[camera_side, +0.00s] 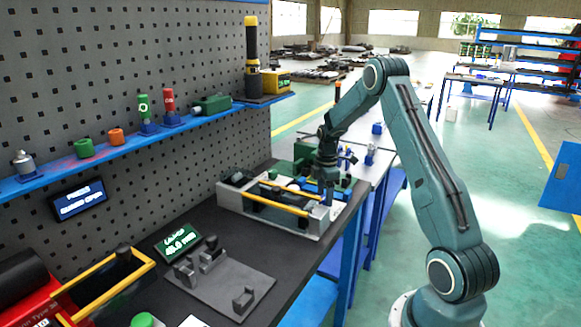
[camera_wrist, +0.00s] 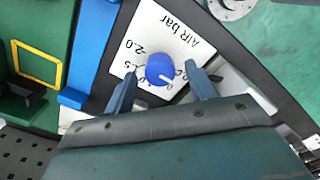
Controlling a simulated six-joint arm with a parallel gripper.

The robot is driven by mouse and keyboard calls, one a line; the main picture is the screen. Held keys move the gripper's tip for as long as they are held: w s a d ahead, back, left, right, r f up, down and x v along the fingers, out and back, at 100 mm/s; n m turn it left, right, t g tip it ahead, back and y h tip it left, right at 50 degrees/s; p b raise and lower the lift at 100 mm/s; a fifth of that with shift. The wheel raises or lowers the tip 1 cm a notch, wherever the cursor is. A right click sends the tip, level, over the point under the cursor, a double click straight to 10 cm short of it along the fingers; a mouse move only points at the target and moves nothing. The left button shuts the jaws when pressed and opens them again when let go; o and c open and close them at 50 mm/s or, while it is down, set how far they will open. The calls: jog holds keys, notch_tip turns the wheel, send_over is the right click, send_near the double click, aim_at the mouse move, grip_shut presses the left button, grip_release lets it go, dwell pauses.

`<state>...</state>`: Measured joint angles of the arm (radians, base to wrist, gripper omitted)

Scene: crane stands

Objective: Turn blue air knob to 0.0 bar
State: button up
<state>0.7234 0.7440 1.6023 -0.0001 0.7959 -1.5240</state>
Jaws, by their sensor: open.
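The blue air knob (camera_wrist: 159,68) sits on a white dial plate (camera_wrist: 149,38) marked "AIR bar" in the wrist view. The readable marks include 2.0 and 1.5; the lower ones are partly hidden by the knob and my gripper. A small white pointer mark shows on the knob's lower right side; its exact reading is unclear. My gripper (camera_wrist: 161,88) is open, with one blue finger on each side of the knob and visible gaps between. In the side view my gripper (camera_side: 327,196) points down over the grey station; I cannot make out the knob there.
The grey station (camera_side: 232,199) has a yellow bar (camera_side: 276,204) along its front. A grey fixture plate (camera_side: 222,286) and a green-lit display (camera_side: 178,242) stand nearer on the dark bench. A blue shelf (camera_side: 130,146) with several items runs along the pegboard.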

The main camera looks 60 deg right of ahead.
aim_at(324, 197)
notch_tip(324, 197, up, 13)
jog(key=shift+f, duration=0.2)
dwell(0.3)
jog(key=s+a+r+m+t+h, duration=0.1)
jog(key=s+a+r+m, duration=0.1)
jog(key=a+r, duration=0.6)
jog(key=s+a+r+m+t, duration=0.1)
jog(key=s+a+r+m, duration=0.2)
jog(key=a, duration=0.9)
jog(key=s+a+m+t+y, duration=0.1)
jog(key=s+a+m+t, duration=0.2)
jog(key=s+a, duration=1.1)
jog(key=shift+s+f+m+t, duration=0.15)
jog(key=shift+s+m+t, duration=0.15)
jog(key=shift+s+m, duration=0.45)
